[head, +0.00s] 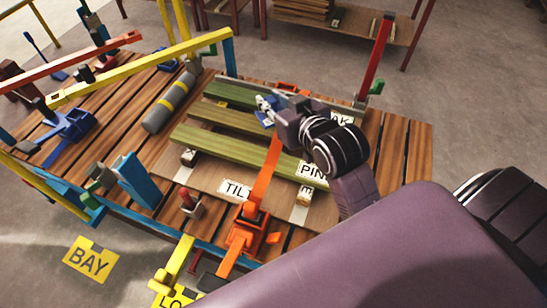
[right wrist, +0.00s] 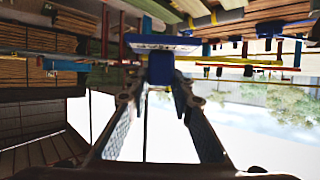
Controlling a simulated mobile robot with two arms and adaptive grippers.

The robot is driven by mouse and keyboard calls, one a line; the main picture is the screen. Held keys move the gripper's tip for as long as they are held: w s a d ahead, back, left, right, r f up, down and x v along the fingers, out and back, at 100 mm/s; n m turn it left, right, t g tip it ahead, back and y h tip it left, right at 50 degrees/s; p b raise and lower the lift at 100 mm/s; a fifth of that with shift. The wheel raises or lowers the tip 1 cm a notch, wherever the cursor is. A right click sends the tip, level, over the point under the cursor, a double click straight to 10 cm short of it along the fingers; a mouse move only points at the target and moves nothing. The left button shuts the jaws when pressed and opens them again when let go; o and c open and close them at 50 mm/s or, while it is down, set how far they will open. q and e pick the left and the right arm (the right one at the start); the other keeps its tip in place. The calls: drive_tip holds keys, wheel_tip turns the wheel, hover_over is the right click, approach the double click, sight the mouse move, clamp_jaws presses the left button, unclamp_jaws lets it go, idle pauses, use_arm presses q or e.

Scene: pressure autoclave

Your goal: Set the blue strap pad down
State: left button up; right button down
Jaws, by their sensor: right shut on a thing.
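The blue strap pad (head: 264,118) shows as a small blue piece at my right gripper (head: 270,107), over the far part of the green boards (head: 222,140). In the right wrist view the blue pad (right wrist: 165,44) is a flat plate with a block below it, and the fingers of the right gripper (right wrist: 164,85) are shut on that block. I cannot tell whether the pad touches a board. An orange strap (head: 264,172) runs from below the gripper to an orange ratchet (head: 249,228) at the table's near edge. My left gripper is not in view.
The slatted wooden table (head: 398,150) carries a grey roll (head: 166,108), blue clamps (head: 75,124) and a blue block (head: 139,180). A red post (head: 377,55) and yellow bars (head: 150,66) rise around it. A yellow BAY sign (head: 90,258) lies on the floor.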

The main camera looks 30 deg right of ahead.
drive_tip(key=shift+d+r+h, duration=0.1)
drive_tip(key=shift+r+h, duration=0.2)
drive_tip(key=shift+f, duration=0.3)
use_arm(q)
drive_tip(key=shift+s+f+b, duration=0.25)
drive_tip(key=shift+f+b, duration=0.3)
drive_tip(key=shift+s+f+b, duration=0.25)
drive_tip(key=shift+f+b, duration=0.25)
use_arm(e)
drive_tip(key=shift+d+f, duration=0.1)
drive_tip(key=shift+f, duration=9.5)
drive_tip(key=shift+f, duration=0.1)
drive_tip(key=c, duration=1.7)
unclamp_jaws()
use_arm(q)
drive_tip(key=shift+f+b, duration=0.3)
use_arm(e)
drive_tip(key=v, duration=1.2)
drive_tip(key=shift+r, duration=0.2)
